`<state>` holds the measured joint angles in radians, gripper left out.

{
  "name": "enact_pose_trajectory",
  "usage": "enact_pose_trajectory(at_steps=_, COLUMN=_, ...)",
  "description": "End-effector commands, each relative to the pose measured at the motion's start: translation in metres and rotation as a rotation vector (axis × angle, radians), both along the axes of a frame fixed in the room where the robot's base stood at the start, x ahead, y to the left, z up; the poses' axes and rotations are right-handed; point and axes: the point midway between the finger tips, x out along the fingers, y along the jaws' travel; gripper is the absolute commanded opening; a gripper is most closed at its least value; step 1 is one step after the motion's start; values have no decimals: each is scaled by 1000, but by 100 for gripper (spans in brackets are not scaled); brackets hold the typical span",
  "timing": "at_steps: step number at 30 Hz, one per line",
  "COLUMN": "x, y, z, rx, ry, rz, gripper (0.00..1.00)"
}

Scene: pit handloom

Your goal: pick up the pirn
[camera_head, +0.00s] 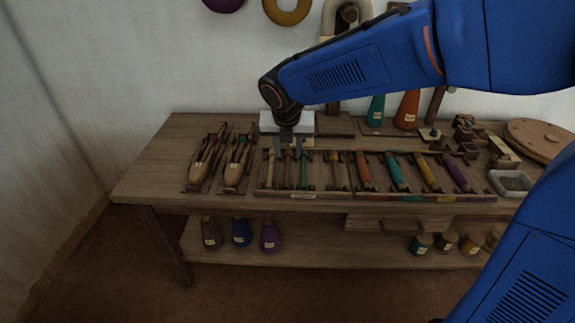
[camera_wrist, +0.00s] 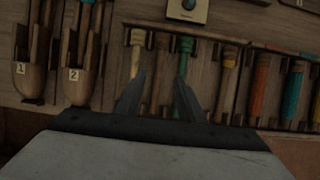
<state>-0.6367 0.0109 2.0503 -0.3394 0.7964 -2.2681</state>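Several slim pirns lie side by side in a wooden tray (camera_head: 262,186) on the bench: a pale yellow pirn (camera_head: 271,165), a brown pirn (camera_head: 288,167) and a green pirn (camera_head: 304,169). The wrist view shows the pale yellow pirn (camera_wrist: 135,50), the brown pirn (camera_wrist: 160,62) and the green pirn (camera_wrist: 184,48). My gripper (camera_head: 290,145) is over the far end of these pirns. Its fingers (camera_wrist: 158,92) are spread, with the brown pirn seen between them. Nothing is held. The fingers and gripper body hide the pirns' lower parts in the wrist view.
Two wooden shuttles (camera_head: 205,157) (camera_head: 237,162) lie left of the tray. Thicker bobbins, including an orange one (camera_head: 363,171) and a teal one (camera_head: 397,171), lie to the right. Cones (camera_head: 407,108) stand behind. The bench's left end (camera_head: 150,168) is clear.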

Motion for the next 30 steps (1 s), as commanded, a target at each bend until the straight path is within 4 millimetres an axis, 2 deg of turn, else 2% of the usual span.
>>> enact_pose_trajectory(at_steps=3, x=5, y=-1, z=-12, rx=-1, ry=1, rz=-1, gripper=35)
enact_pose_trajectory(at_steps=11, x=10, y=0, z=-22, rx=1, ry=0, rz=-2, gripper=35)
enact_pose_trajectory(at_steps=21, x=27, y=2, z=-61, rx=-1, ry=1, rz=0, gripper=35)
enact_pose_trajectory(at_steps=29, x=28, y=2, z=-64, rx=0, ry=0, rz=-1, gripper=35)
enact_pose_trajectory(at_steps=30, x=28, y=2, z=-64, rx=0, ry=0, rz=-1, gripper=28)
